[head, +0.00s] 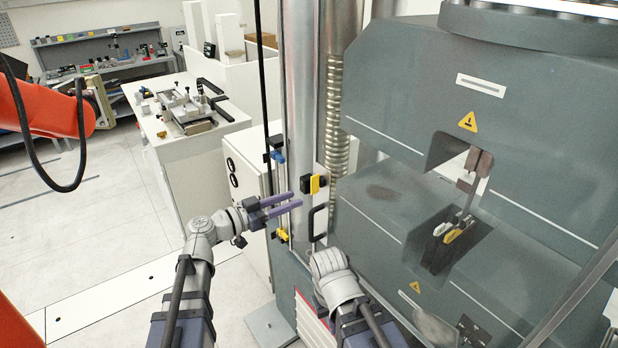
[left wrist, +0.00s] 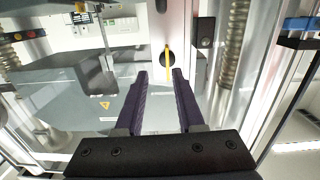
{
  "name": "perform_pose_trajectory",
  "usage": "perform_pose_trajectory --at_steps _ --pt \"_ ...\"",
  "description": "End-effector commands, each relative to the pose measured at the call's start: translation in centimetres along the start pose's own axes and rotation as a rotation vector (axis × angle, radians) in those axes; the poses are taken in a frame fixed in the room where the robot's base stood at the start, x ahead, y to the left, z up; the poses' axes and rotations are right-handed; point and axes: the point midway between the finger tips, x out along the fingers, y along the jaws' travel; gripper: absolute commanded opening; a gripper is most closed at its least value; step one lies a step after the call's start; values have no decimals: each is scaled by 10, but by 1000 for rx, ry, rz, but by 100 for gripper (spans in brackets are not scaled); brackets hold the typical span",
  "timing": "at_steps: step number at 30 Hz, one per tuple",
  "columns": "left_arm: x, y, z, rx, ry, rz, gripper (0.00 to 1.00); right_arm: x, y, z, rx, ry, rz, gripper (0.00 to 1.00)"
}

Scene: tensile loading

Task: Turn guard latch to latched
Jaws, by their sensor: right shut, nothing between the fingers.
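The guard latch (head: 315,184) is a yellow bar on a black base, mounted on the pale guard frame beside the steel column. In the left wrist view the yellow bar (left wrist: 168,60) stands upright across a round black knob, just beyond and between my fingertips. My left gripper (head: 299,200) has purple fingers, parallel and apart, with nothing between them. It is open, left of the latch and slightly below it in the head view; its fingers also show in the left wrist view (left wrist: 160,76). My right wrist shows lower down, but its fingers are hidden.
A black D-shaped handle (head: 318,223) sits just below the latch. The grey testing machine (head: 400,200) fills the right, with a specimen gap. A white cabinet (head: 243,170) stands behind my left gripper. A bench with a fixture (head: 188,105) is further back. Floor at left is clear.

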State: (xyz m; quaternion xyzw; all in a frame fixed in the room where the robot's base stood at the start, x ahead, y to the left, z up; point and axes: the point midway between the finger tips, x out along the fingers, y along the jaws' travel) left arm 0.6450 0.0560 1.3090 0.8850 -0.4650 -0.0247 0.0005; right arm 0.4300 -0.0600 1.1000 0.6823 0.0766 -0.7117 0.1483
Motion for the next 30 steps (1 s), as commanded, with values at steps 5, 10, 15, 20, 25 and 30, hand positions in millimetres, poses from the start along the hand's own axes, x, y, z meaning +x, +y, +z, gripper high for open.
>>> perform_pose_trajectory --at_steps 5,10,15,20,25,30 --pt "-6 -11 -13 25 46 -28 38 -3 0 0 1 0 0 0" --pt "3 -11 -13 25 46 -26 38 -2 0 0 1 0 0 0" --pt "29 -12 -14 24 45 -23 38 -2 0 0 1 0 0 0" --pt "52 -12 -14 24 44 -23 38 -2 0 0 1 0 0 0" --pt "68 -12 -15 24 44 -24 38 -2 0 0 1 0 0 0" --pt "73 -12 -15 23 44 -25 38 -2 0 0 1 0 0 0"
